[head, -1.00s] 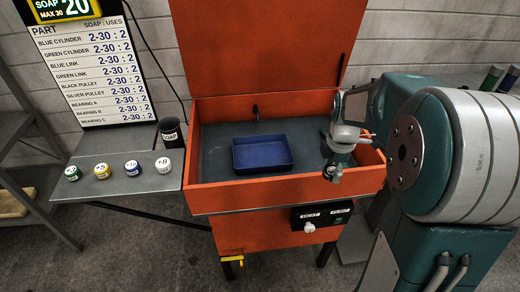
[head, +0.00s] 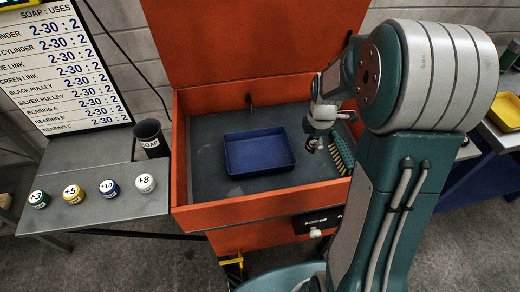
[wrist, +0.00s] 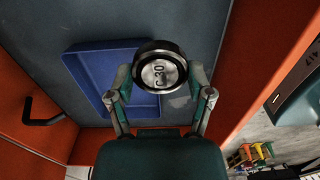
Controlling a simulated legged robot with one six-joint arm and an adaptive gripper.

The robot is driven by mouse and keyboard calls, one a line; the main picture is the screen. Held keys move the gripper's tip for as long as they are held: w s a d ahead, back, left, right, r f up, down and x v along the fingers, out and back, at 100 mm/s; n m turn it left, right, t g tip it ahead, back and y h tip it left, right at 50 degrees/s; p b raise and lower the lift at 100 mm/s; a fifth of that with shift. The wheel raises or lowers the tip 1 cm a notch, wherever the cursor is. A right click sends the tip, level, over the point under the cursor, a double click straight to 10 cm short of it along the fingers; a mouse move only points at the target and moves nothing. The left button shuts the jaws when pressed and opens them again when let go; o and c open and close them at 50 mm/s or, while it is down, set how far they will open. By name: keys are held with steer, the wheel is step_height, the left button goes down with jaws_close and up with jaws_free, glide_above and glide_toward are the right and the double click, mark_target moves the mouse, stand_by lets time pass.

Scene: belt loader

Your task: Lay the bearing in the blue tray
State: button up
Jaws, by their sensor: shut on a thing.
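The blue tray (head: 260,165) lies empty on the grey floor of the orange basin, and it also shows in the wrist view (wrist: 88,72). My gripper (head: 314,143) is inside the basin area, to the right of the tray in the head view. The bearing overlaps the tray's edge in that view. Its height above the basin floor is hard to tell.
The orange basin (head: 180,150) has raised walls and an upright back panel. A green brush (head: 341,152) lies right of my gripper. A black soap cup (head: 151,138) and several numbered jars (head: 75,194) stand on the left shelf. A yellow tray (head: 507,112) is far right.

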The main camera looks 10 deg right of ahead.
steer(key=w+a+f, duration=0.4)
steer(key=w+a, duration=0.2)
glide_above(272, 154)
step_height(272, 154, down, 6)
steer(key=shift+d+r, duration=0.15)
steer(key=shift+r, duration=0.05)
steer(key=shift+w+f, duration=0.1)
steer(key=shift+f, duration=1.5)
steer(key=o, duration=1.2)
steer(key=shift+f, duration=0.1)
